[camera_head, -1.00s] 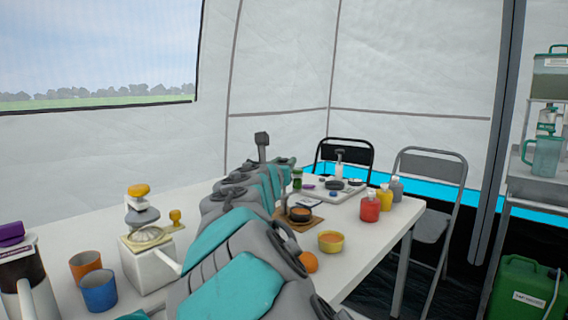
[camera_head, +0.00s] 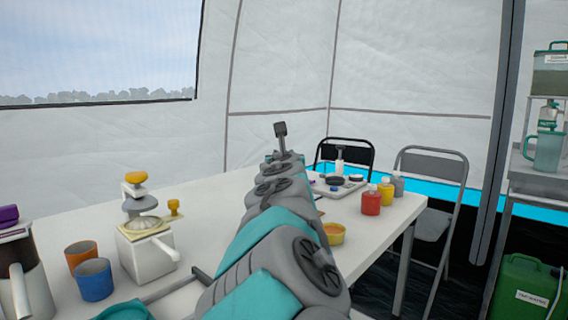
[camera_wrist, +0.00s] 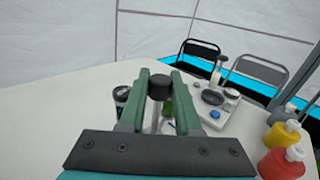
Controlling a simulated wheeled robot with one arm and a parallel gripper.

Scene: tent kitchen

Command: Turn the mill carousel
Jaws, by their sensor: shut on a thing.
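The mill carousel shows in the wrist view as an upright pale post with a round black knob (camera_wrist: 160,87) on top. A dark-topped jar (camera_wrist: 121,94) stands left of the post and a green jar (camera_wrist: 168,107) is partly hidden behind it. My gripper (camera_wrist: 161,76) has its two green fingers on either side of the knob and is shut on it. The carousel's base is hidden by my gripper. In the head view my arm covers the carousel and the gripper.
A tray (camera_head: 345,188) with a pump bottle lies beyond my arm, with red (camera_head: 371,202) and yellow (camera_head: 386,194) bottles nearby. A yellow bowl (camera_head: 334,234) sits right of my arm. Mugs (camera_head: 94,280) and a white grinder (camera_head: 148,253) stand left. The table's left middle is clear.

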